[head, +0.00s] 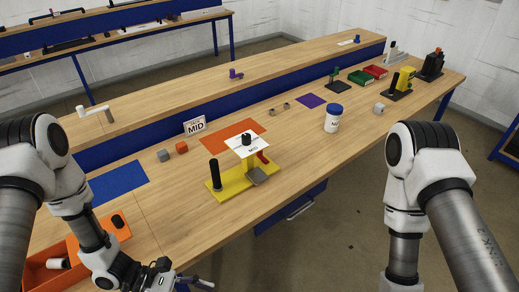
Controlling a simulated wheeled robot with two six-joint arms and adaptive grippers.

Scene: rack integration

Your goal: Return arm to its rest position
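My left arm comes in from the left, bends down past the orange bin, and ends at the bottom edge. My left gripper (193,283) is partly cut off there, in front of the workbench's near edge, and its fingers are too small and dark to read. My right arm (428,170) stands at the right with its forearm pointing down, off the bench. Its gripper is below the frame.
Blue and orange mats lie flat. The floor at right is clear.

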